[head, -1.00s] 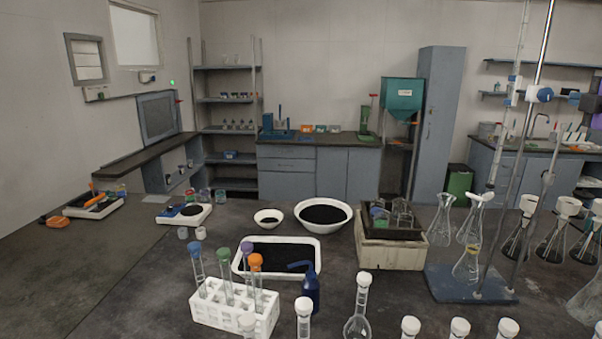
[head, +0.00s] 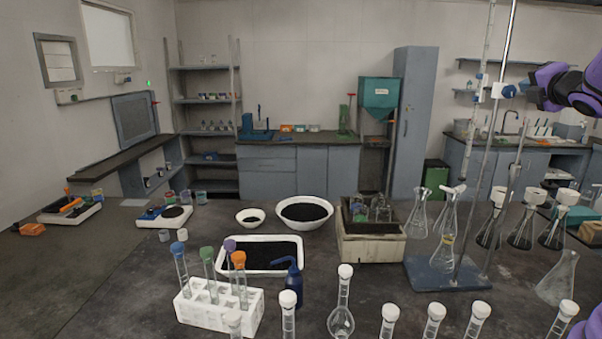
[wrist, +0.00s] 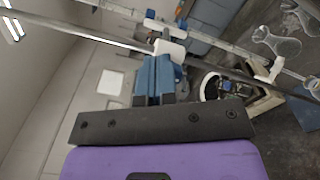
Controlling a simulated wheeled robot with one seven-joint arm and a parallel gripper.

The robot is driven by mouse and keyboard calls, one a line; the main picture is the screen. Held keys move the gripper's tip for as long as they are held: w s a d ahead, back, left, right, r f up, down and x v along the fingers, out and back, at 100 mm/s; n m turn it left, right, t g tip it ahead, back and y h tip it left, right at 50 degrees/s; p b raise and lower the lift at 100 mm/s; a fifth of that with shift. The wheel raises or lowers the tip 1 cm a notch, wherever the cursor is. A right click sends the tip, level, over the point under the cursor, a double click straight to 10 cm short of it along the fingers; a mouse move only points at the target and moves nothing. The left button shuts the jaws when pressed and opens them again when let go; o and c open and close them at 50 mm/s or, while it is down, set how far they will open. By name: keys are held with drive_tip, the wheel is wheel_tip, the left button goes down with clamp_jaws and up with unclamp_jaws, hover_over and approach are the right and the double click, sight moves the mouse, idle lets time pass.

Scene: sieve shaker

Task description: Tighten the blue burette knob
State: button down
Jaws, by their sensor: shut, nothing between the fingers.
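The blue burette knob (head: 510,91) sits on the white clamp (head: 497,91) of the tall steel rod (head: 506,50), high at the upper right of the head view. My gripper (head: 532,93) points left at the knob from its right side, close to it; I cannot tell whether they touch. In the wrist view my gripper's blue fingers (wrist: 155,68) are together, with nothing seen between them. Their tips lie near the white clamp (wrist: 170,50) on the rod, and the knob is largely hidden by them there. The graduated burette (head: 484,45) stands left of the rod.
A blue base (head: 420,275) bears the rod and a flask (head: 443,250). Several flasks stand to its right and stoppered glassware along the front edge. A white rack (head: 220,308) of tubes, a black-filled tray (head: 235,268) and bowls (head: 303,228) stand to the left.

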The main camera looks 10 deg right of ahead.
drive_tip(key=shift+w+d, duration=0.1)
drive_tip(key=shift+w, duration=0.4)
drive_tip(key=shift+w, duration=0.25)
drive_tip(key=shift+s+d+f, duration=0.15)
drive_tip(key=shift+f, duration=0.4)
idle(0.4)
drive_tip(key=shift+d, duration=0.1)
drive_tip(key=s, duration=0.6)
drive_tip(key=shift+a+r, duration=0.25)
drive_tip(key=shift+a, duration=0.2)
